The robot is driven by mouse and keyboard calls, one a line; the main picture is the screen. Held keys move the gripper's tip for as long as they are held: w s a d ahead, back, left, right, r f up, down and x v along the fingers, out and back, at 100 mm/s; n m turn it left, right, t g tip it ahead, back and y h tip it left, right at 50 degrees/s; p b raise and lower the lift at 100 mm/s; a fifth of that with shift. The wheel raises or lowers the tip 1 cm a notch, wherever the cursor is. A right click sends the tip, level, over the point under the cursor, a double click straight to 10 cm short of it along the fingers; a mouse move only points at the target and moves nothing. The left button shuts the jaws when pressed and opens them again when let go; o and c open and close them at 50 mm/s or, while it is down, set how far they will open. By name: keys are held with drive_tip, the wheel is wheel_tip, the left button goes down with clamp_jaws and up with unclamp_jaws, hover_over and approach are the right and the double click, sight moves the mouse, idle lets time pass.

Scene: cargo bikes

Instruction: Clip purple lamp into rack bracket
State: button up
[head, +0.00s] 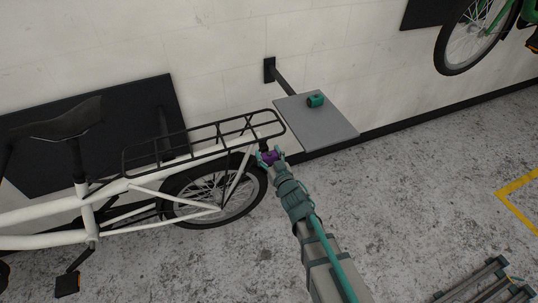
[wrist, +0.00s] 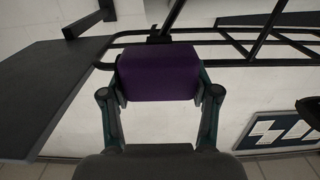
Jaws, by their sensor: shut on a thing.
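A purple lamp (wrist: 158,73) is held between the fingers of my gripper (wrist: 160,90), which is shut on it in the wrist view. In the head view the purple lamp (head: 268,157) and my gripper (head: 270,158) are at the rear end of the black rack (head: 215,142) on the white bike. A small dark rack bracket (wrist: 158,37) shows just above the lamp's top edge in the wrist view. I cannot tell whether lamp and bracket touch. In the head view the bracket (head: 264,147) is small, just above the lamp.
A grey wall shelf (head: 318,125) with a green lamp (head: 315,101) on it stands right of the rack, close to my gripper. The bike's rear wheel (head: 215,190) is below left. Another bike (head: 470,40) hangs at upper right.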

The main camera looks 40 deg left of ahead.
drive_tip(key=shift+w+a, duration=0.35)
drive_tip(key=shift+a, duration=0.25)
idle(0.4)
drive_tip(key=o, duration=1.3)
drive_tip(key=shift+c, duration=0.2)
